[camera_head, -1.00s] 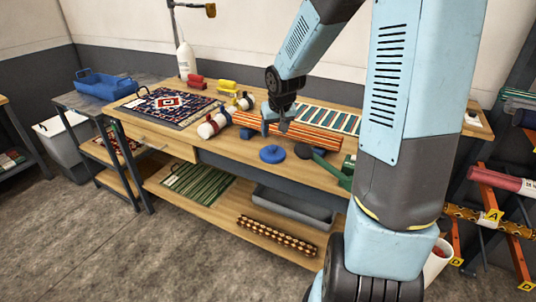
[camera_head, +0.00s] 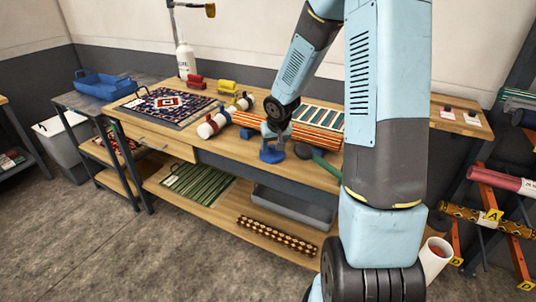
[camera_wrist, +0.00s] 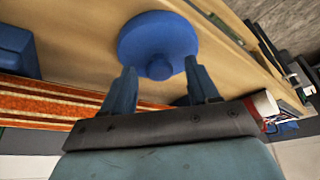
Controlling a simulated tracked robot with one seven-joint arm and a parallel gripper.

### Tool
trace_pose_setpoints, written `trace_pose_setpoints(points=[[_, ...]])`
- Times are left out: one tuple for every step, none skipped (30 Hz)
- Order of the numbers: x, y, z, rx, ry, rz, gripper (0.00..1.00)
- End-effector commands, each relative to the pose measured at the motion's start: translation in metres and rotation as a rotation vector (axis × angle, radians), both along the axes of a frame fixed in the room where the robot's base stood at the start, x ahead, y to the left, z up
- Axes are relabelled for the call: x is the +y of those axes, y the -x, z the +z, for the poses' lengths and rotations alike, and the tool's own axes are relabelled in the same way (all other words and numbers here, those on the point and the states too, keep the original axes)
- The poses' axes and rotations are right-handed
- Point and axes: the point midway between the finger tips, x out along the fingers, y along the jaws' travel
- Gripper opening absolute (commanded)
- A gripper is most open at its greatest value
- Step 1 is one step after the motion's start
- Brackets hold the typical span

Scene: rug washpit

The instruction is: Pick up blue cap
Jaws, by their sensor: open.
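The blue cap (camera_wrist: 158,38) is a round blue disc with a small knob, lying on the wooden workbench (camera_head: 215,152). In the wrist view my gripper (camera_wrist: 161,78) is open, its two blue fingers on either side of the knob and just short of the disc's middle. I cannot tell whether the fingers touch the cap. In the head view my gripper (camera_head: 272,145) is directly above the cap (camera_head: 271,157) and hides part of it.
An orange striped roll (camera_head: 318,136) lies behind the cap. A red-and-white roll (camera_head: 214,124) lies to the left. The bench's front edge is close to the cap.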

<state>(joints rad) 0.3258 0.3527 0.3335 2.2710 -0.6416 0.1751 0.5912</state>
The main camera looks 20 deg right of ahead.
Motion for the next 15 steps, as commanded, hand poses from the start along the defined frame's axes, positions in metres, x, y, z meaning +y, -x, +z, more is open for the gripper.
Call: trace_pose_setpoints(points=[[-0.0001, -0.0007, -0.0018, 0.0, 0.0, 0.0, 0.6], [-0.0003, -0.001, -0.0023, 0.0, 0.001, -0.001, 0.6], [-0.0003, -0.0011, -0.0028, 0.0, 0.001, 0.0, 0.6], [-0.0004, -0.0012, -0.003, 0.0, 0.001, 0.0, 0.6], [-0.0004, -0.0012, -0.003, 0.0, 0.001, 0.0, 0.6], [-0.0003, -0.0012, -0.003, 0.0, 0.001, 0.0, 0.6], [-0.0003, -0.0012, -0.0029, 0.0, 0.001, 0.0, 0.6], [-0.0003, -0.0012, -0.0029, 0.0, 0.001, 0.0, 0.6], [-0.0002, -0.0012, -0.0029, 0.0, 0.001, 0.0, 0.6], [-0.0002, -0.0012, -0.0029, 0.0, 0.001, 0.0, 0.58], [-0.0001, -0.0012, -0.0029, 0.0, 0.001, 0.0, 0.55], [-0.0001, -0.0011, -0.0029, 0.0, 0.001, 0.0, 0.51], [-0.0001, -0.0011, -0.0029, 0.0, 0.001, 0.0, 0.48], [0.0, -0.0011, -0.0028, 0.0, 0.001, 0.0, 0.45], [0.0, -0.0011, -0.0028, 0.0, 0.001, 0.0, 0.41]])
